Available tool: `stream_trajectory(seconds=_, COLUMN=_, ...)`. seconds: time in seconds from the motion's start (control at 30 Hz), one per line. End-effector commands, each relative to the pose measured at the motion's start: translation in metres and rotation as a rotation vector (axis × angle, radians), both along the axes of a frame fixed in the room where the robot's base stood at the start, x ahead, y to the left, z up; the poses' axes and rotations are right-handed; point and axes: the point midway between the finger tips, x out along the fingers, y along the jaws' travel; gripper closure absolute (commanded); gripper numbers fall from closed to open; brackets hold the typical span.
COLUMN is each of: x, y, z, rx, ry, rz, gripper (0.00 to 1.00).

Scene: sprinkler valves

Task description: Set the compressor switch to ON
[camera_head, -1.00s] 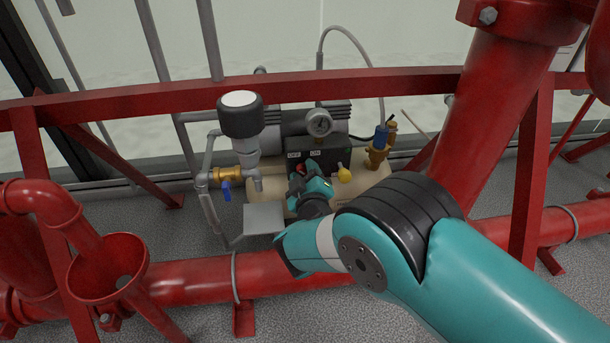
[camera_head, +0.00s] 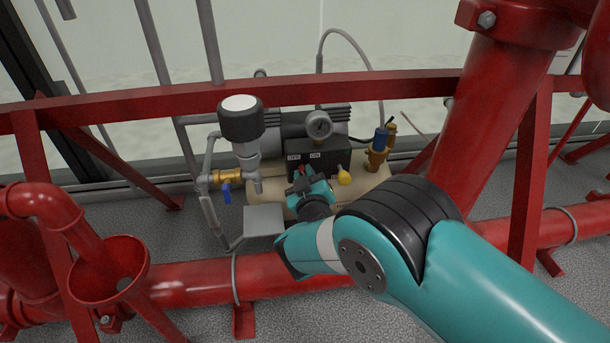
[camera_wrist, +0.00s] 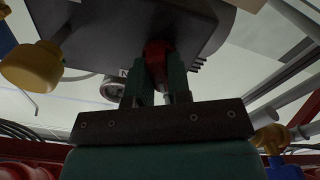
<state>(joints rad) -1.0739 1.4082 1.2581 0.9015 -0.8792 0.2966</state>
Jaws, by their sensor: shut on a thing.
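The compressor switch is a red knob (camera_wrist: 158,54) on a dark control box (camera_head: 325,160). In the head view the box has an OFF label (camera_head: 293,157) at left and an ON label (camera_head: 316,155) at right. In the wrist view my gripper (camera_wrist: 160,72) has its two fingers closed around the red knob, one on each side. In the head view my gripper (camera_head: 304,178) is at the front of the box, below the two labels, and mostly covers the knob. I cannot tell which label the knob points to.
A yellow knob (camera_head: 344,178) sits just right of my gripper. A pressure gauge (camera_head: 319,124) stands above the box. A blue-handled brass valve (camera_head: 224,178) is at left.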

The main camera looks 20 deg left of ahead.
Motion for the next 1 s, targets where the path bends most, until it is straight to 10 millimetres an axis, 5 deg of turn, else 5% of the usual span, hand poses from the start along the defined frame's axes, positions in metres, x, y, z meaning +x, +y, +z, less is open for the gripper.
stream_trajectory(seconds=1.0, x=0.0027, y=-0.0055, z=-0.0017, rx=0.812, ry=0.501, rz=-0.002, gripper=1.00)
